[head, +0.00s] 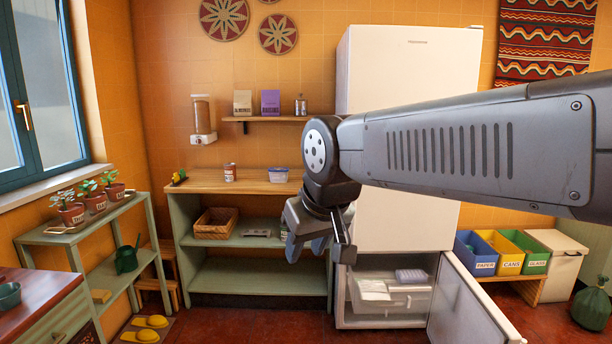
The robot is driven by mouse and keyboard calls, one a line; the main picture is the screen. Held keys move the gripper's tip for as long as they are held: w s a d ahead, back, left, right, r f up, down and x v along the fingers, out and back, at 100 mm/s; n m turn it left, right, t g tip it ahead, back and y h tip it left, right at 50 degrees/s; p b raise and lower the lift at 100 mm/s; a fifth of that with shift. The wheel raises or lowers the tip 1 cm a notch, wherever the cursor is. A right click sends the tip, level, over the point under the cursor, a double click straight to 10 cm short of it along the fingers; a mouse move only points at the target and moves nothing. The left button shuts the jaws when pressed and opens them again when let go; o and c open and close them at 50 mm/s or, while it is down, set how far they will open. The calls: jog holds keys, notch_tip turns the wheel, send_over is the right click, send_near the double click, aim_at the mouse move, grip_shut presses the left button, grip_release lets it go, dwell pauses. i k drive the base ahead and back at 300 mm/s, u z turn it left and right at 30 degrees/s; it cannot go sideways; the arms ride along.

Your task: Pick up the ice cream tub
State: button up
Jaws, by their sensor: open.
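A small pale tub with a blue-violet lid (278,174) stands on the wooden top of the green shelf unit, just left of my arm's wrist. A pale lilac-topped box (411,275) lies in the open lower compartment of the white fridge. I cannot tell from their looks which one is the ice cream tub. My gripper (318,246) is open and empty, pointing down in front of the gap between shelf unit and fridge. It appears apart from both. My arm comes in from the right and hides part of the fridge.
The fridge's lower door (468,305) stands open to the right. A white packet (372,288) lies beside the lilac box in the drawer. A tin (230,172) stands on the shelf unit's top (210,184). Red floor (255,315) in front is clear.

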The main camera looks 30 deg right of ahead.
aim_at(277, 175)
jog(key=z, duration=0.7)
jog(key=i, duration=1.2)
jog(key=u, duration=0.5)
jog(key=i, duration=1.1)
jog(key=u, duration=0.35)
jog(key=i, duration=1.3)
jog(key=z, duration=0.05)
